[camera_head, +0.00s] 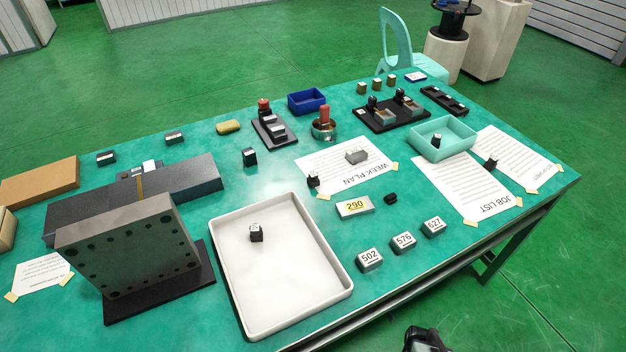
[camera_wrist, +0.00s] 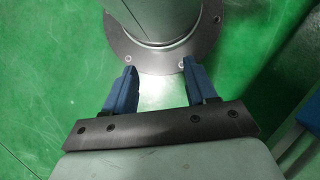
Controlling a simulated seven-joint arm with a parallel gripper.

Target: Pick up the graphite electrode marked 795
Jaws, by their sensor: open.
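Several small dark blocks that look like graphite electrodes are spread over the teal table in the head view; I cannot read 795 on any of them. One dark block (camera_head: 256,236) is in the white tray (camera_head: 343,289). Others are a dark block (camera_head: 249,158) behind that tray, a dark block (camera_head: 313,181) at the week plan sheet, a dark block (camera_head: 491,164) on the job list papers, and a dark block (camera_head: 437,141) in the teal bin (camera_head: 462,146). My gripper (camera_wrist: 160,70) shows in the wrist view, open and empty, away from the table.
Grey blocks marked 502 (camera_head: 370,260), 576 (camera_head: 404,243) and 627 (camera_head: 433,227) stand near the front edge. A plate marked 290 (camera_head: 355,207) lies behind them. A large holed metal block (camera_head: 130,250) stands at left. Black holders (camera_head: 391,115) and a blue bin (camera_head: 307,100) are at the back.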

